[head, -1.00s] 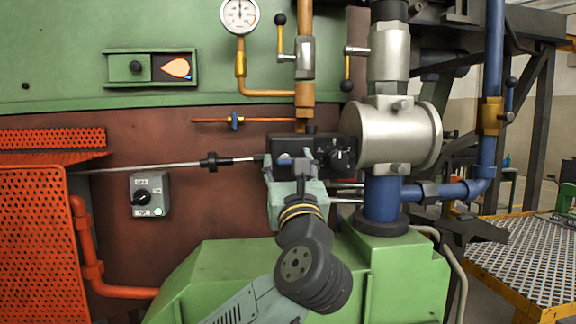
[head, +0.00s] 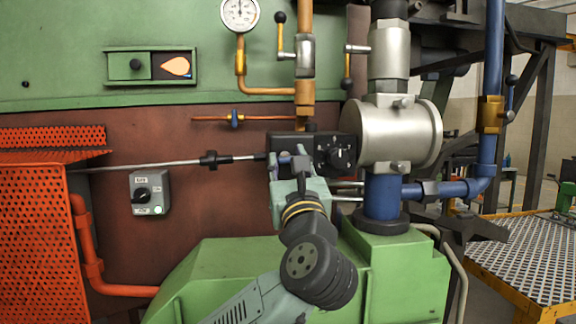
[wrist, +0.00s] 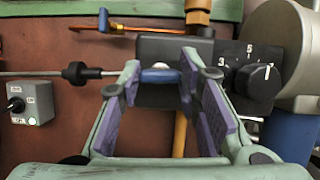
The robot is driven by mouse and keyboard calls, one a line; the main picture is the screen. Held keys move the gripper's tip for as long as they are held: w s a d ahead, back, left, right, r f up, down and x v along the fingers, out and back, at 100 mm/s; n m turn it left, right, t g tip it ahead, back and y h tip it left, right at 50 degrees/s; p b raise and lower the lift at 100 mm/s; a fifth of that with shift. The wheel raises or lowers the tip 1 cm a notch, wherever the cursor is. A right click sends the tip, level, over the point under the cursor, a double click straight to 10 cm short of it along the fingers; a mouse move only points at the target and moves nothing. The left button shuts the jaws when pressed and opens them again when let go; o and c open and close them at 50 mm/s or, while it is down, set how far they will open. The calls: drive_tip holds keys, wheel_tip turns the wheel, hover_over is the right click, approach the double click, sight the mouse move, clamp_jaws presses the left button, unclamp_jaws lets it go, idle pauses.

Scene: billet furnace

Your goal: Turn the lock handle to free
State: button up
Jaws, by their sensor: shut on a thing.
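A small blue handle (wrist: 160,76), which looks like the lock handle, sits at the front of a black box (wrist: 155,48). In the wrist view it lies nearly level, spanning the gap between my fingertips. My gripper (wrist: 160,80) has green fingers with purple pads and is shut on this handle from both ends. In the head view my gripper (head: 294,166) is at the left part of the black box (head: 318,146) and hides most of the handle. The handle's pivot is hidden.
A dial (wrist: 254,80) with numbers is just right of my fingers. A thin rod (head: 150,164) runs in from the left. A silver valve body (head: 398,133) and blue pipe (head: 384,197) stand close on the right. A grey switch box (head: 149,193) is on the wall.

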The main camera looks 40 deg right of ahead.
drive_tip(key=n+y, duration=0.1)
drive_tip(key=n, duration=0.1)
drive_tip(key=n+t+y+b, duration=0.1)
drive_tip(key=n, duration=0.2)
drive_tip(key=shift+s+d+f+n+y, duration=0.1)
drive_tip(key=shift+n+y, duration=0.2)
drive_tip(key=shift+y, duration=0.1)
drive_tip(key=n+y, duration=0.1)
drive_tip(key=n, duration=0.3)
drive_tip(key=n+y, duration=0.2)
drive_tip(key=n, duration=0.1)
drive_tip(key=n+g+y+b, duration=0.1)
drive_tip(key=n, duration=0.3)
drive_tip(key=shift+d+r+n+y, duration=0.1)
drive_tip(key=shift+r+n+y, duration=0.15)
drive_tip(key=shift+n+y, duration=0.05)
drive_tip(key=shift+n+g+y, duration=0.5)
drive_tip(key=shift+n+g, duration=0.3)
drive_tip(key=shift+n, duration=1.3)
drive_tip(key=o, duration=1.1)
drive_tip(key=shift+o, duration=0.2)
drive_tip(key=shift+s, duration=0.1)
